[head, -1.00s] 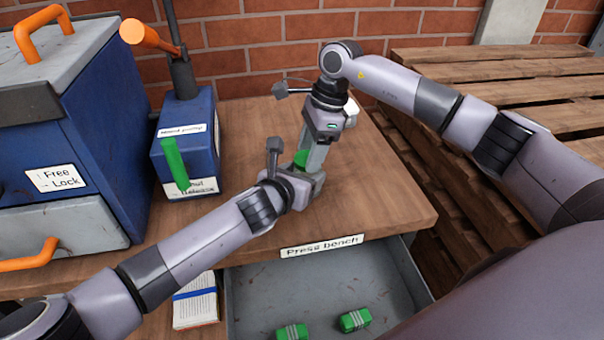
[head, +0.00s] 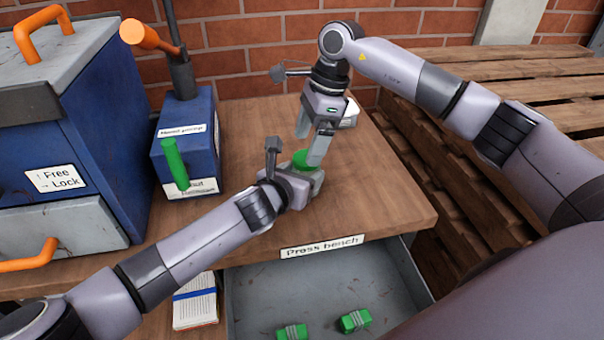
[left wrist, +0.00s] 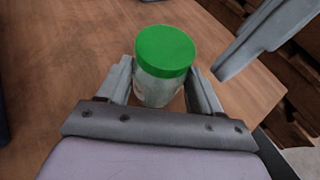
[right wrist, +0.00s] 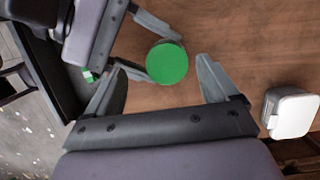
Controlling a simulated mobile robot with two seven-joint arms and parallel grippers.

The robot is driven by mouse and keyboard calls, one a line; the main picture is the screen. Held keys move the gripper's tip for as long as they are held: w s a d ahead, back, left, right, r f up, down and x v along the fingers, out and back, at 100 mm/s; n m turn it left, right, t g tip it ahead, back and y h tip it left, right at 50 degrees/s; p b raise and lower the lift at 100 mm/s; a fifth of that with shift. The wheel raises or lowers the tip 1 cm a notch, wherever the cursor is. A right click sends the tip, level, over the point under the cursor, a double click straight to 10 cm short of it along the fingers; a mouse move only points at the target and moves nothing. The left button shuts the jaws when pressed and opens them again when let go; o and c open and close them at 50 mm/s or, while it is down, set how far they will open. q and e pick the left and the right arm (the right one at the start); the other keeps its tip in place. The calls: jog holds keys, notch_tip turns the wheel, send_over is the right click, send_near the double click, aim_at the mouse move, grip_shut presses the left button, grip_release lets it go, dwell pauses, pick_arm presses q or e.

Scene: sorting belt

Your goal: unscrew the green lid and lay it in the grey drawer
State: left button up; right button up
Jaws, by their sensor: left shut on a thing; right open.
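The green lid (head: 304,159) sits on top of a clear jar (left wrist: 158,90) standing on the press bench (head: 380,205). My left gripper (left wrist: 163,88) is shut around the jar's body, below the lid. My right gripper (head: 314,150) is open and points down just above the lid. In the right wrist view the lid (right wrist: 167,63) lies ahead of the open fingers (right wrist: 165,85), with nothing held between them. The grey drawer (head: 262,290) is pulled out below the bench front. Two green bundles (head: 355,320) lie in it, with bare floor around them.
A blue press (head: 75,130) with orange handles and a blue hand pump (head: 187,140) with a green lever stand at the left. A white container (right wrist: 292,112) stands behind my right gripper. A notepad (head: 195,303) lies left of the drawer. Pallets (head: 480,90) are stacked at the right.

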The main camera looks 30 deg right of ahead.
jog(key=shift+r, duration=0.85)
jog(key=m+t, duration=0.1)
jog(key=m, duration=0.3)
jog(key=m+h, duration=0.1)
jog(key=m, duration=0.3)
jog(key=shift+t, duration=0.4)
jog(key=m+h, duration=0.1)
jog(key=m, duration=0.2)
jog(key=shift+w+m+t, duration=0.1)
jog(key=shift+m+t, duration=0.2)
jog(key=m+h, duration=0.1)
jog(key=m, duration=0.3)
jog(key=shift+m, duration=0.3)
